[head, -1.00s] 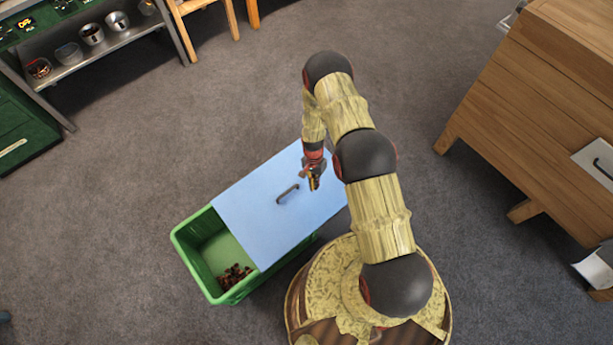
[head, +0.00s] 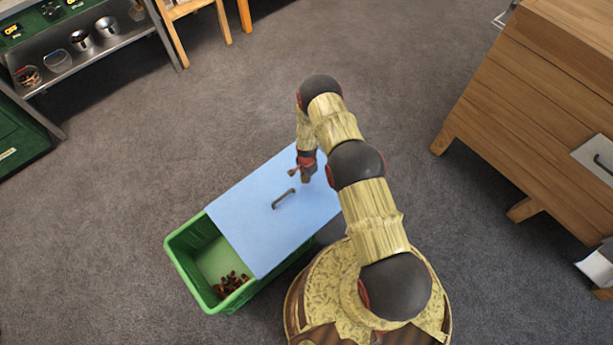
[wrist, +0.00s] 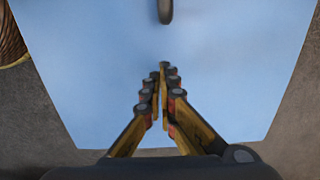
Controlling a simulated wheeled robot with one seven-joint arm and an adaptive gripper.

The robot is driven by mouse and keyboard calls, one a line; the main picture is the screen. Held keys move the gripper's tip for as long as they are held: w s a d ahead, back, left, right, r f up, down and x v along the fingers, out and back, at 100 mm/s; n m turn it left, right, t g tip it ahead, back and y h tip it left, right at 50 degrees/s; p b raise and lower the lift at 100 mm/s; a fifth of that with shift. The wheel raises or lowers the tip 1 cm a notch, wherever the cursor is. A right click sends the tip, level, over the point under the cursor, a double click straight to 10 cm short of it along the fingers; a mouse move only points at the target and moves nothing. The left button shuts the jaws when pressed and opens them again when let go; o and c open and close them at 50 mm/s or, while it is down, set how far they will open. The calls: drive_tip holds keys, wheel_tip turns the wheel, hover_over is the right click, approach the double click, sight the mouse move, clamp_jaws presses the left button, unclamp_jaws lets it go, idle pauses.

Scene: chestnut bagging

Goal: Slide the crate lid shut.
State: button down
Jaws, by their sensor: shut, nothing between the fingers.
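The green crate (head: 182,262) stands on the floor left of my base. Its blue lid (head: 255,236) covers the right part, and the left end is uncovered. Several brown chestnuts (head: 231,284) lie inside at the open end. A dark bar handle (head: 283,199) is on top of the lid; in the wrist view its end (wrist: 165,12) shows at the top edge. My gripper (head: 305,178) is shut and empty over the right part of the lid, to the right of the handle and apart from it. In the wrist view, the closed fingertips (wrist: 163,72) point toward the handle.
A metal shelf (head: 100,48) with several bowls and cups stands at the upper left. A wooden chair or stool (head: 185,12) is at the top. A wooden cabinet (head: 520,110) stands at the right. Carpeted floor around the crate is clear.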

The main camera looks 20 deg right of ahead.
drive_tip(key=shift+s+a+f+b, duration=0.15)
drive_tip(key=shift+s+a, duration=0.1)
drive_tip(key=shift+a, duration=0.4)
drive_tip(key=shift+s+a+b, duration=0.1)
drive_tip(key=shift+s+a, duration=0.1)
drive_tip(key=shift+a, duration=0.4)
drive_tip(key=shift+s+a+f+b, duration=0.15)
drive_tip(key=shift+s+a, duration=0.1)
drive_tip(key=shift+a, duration=0.4)
drive_tip(key=b, duration=0.2)
approach(257, 222)
wheel_tip(257, 222, down, 5)
drive_tip(key=shift+s+a+f, duration=0.1)
drive_tip(key=shift+a, duration=0.05)
drive_tip(key=d, duration=0.1)
drive_tip(key=w+d, duration=0.1)
drive_tip(key=d, duration=0.2)
drive_tip(key=shift+w+r, duration=0.25)
drive_tip(key=shift+r, duration=0.15)
wheel_tip(257, 222, up, 9)
drive_tip(key=p, duration=0.3)
drive_tip(key=shift+s+a+r, duration=0.1)
